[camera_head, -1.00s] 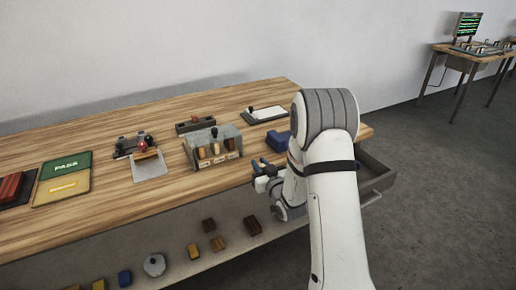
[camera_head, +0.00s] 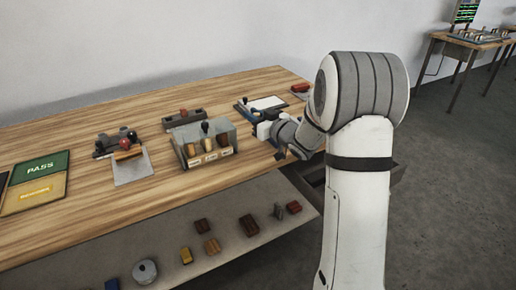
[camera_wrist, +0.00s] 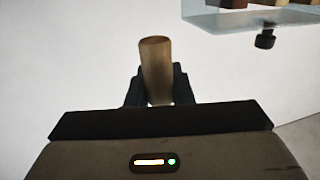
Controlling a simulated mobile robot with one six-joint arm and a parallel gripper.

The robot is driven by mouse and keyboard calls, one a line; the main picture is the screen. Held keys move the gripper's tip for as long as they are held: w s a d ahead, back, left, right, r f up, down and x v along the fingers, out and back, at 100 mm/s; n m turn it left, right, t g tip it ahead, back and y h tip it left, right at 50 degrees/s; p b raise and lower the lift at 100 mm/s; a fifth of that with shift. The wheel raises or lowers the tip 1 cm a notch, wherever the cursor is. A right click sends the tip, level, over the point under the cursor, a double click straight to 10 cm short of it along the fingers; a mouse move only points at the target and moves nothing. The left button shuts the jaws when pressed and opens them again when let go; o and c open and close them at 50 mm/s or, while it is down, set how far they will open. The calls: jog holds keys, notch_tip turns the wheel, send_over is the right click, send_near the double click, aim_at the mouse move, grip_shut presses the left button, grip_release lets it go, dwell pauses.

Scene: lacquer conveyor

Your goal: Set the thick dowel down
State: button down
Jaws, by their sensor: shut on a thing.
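The thick dowel (camera_wrist: 155,62) is a plain brown wooden cylinder in the wrist view. It stands out between the two dark fingers of my gripper (camera_wrist: 156,88), which is shut on it. In the head view my gripper (camera_head: 262,128) is over the right part of the wooden bench (camera_head: 75,130), just right of a grey rack (camera_head: 222,133). The dowel cannot be made out there. I cannot tell how far it is from the bench top.
The rack holds several small dowels. A dark-rimmed tray with a white surface (camera_head: 267,103) lies behind my gripper. A reddish block (camera_head: 300,88) is at the back right. A grey shelf (camera_head: 150,240) with several small pieces runs along the front.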

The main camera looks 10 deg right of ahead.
notch_tip(320, 180, down, 9)
jog(key=shift+r+b, duration=0.1)
jog(key=shift+b, duration=0.4)
jog(key=shift+f, duration=0.3)
jog(key=c, duration=1.3)
grip_release()
jog(key=shift+r, duration=0.15)
